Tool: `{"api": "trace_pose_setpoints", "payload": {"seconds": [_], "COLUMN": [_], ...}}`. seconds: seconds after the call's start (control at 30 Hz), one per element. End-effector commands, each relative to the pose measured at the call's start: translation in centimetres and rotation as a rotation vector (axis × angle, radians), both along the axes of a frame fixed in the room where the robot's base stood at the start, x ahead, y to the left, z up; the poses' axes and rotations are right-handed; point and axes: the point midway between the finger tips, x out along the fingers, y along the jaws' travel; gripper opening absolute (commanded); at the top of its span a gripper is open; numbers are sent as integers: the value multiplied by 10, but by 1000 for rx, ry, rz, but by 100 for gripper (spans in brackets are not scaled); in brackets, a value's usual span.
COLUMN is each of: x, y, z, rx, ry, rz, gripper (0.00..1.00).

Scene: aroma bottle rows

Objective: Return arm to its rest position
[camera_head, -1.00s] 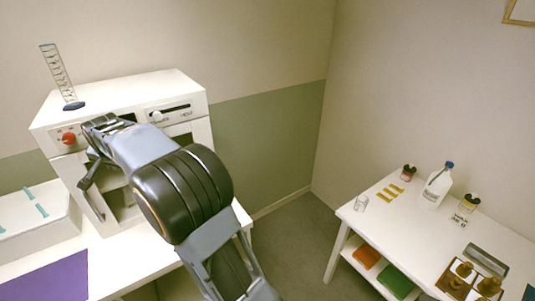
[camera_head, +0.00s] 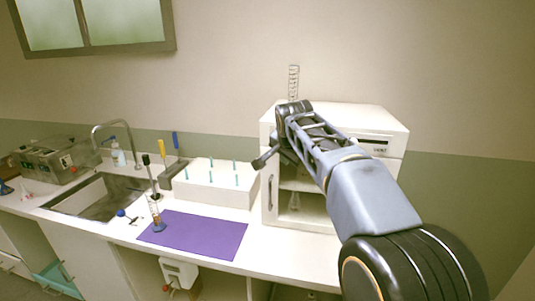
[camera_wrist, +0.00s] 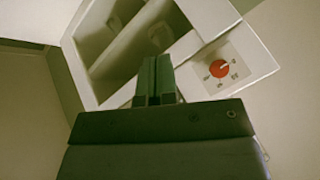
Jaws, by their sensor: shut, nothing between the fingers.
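My gripper shows in the wrist view (camera_wrist: 155,80) with its two fingers pressed together and nothing between them. In the head view my arm reaches up from the lower right toward the white cabinet (camera_head: 402,140), and covers part of its front. The gripper's own fingertips are hard to make out there. In the wrist view the open cabinet front fills the upper middle, with a red knob (camera_wrist: 219,68) on its panel to the right of the fingers. I cannot tell whether the fingers touch the cabinet.
A graduated cylinder (camera_head: 294,82) stands on the cabinet top. To the left are a white rack (camera_head: 215,188) with teal pegs, a purple mat (camera_head: 195,236), a small cylinder (camera_head: 156,214), a sink (camera_head: 95,198) and a faucet (camera_head: 106,127). The wall right of the cabinet is clear.

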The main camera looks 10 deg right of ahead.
Motion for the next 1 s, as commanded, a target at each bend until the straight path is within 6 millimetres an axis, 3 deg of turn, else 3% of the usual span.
{"api": "trace_pose_setpoints", "payload": {"seconds": [0.07,0.17,0.27,0.4,0.6,0.7,0.8,1.0], "x": [-1,-16,-53,-119,-211,-242,-259,-263], "y": [3,5,7,9,11,11,11,10], "z": [-7,-47,-80,-122,-171,-186,-190,-181], "rx": [-49,-135,-207,-280,-323,-321,-320,-337], "ry": [22,121,203,289,348,350,339,299], "rz": [78,239,411,628,818,834,826,813], "gripper": [0,0,0,0,0,0,0,0]}}
